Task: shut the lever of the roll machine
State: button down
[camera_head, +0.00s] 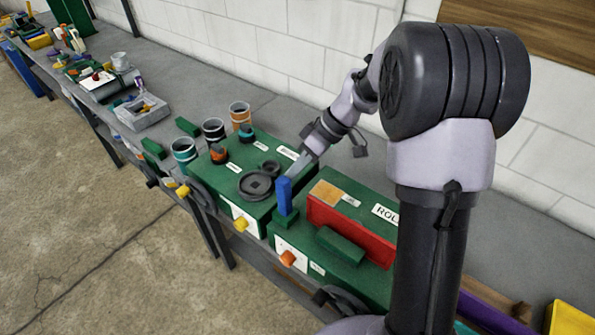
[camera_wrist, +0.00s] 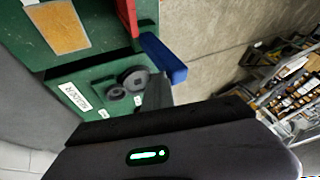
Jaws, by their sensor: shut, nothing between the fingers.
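The roll machine (camera_head: 350,258) is a green box with a red block and a label starting "ROL", at the centre right of the head view. Its blue lever (camera_head: 285,194) stands upright at the machine's left end. In the wrist view the lever (camera_wrist: 163,58) sticks out to the right beside the red part. My gripper (camera_head: 297,165) is shut and empty, just behind and above the lever in the head view. It points down over the neighbouring green machine.
The neighbouring green machine (camera_head: 226,177) carries round dark wheels (camera_head: 256,184) and a yellow knob (camera_head: 241,223). An orange knob (camera_head: 288,258) sits on the roll machine's front. Cups (camera_head: 213,131) stand behind. A block wall backs the bench; the floor in front is clear.

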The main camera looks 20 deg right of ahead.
aim_at(281, 185)
jog(key=s+a+h+b, duration=0.1)
jog(key=b, duration=0.1)
jog(key=s+a+t+h+b, duration=0.1)
jog(key=b, duration=0.1)
jog(key=s+a+t+h+b, duration=0.1)
jog(key=a+b, duration=0.1)
jog(key=shift+a+n, duration=0.1)
jog(key=shift+n, duration=0.3)
jog(key=shift+s+a+b, duration=0.45)
jog(key=shift+a+b, duration=0.05)
jog(key=shift+a, duration=0.05)
jog(key=shift+f, duration=0.1)
jog(key=p+v, duration=0.5)
jog(key=v, duration=1.2)
jog(key=shift+d+r, duration=0.25)
jog(key=shift+r, duration=0.05)
jog(key=s+a+f+m+t+h+b, duration=0.1)
jog(key=s+a+f+m+b, duration=0.1)
jog(key=s+f+m+b, duration=0.5)
jog(key=s+a+f+m+t+b, duration=0.2)
jog(key=s+f+m+b, duration=0.5)
jog(key=f, duration=0.6)
jog(key=shift+s+a+f+h, duration=0.35)
jog(key=shift+s+a, duration=0.3)
jog(key=shift+s, duration=0.45)
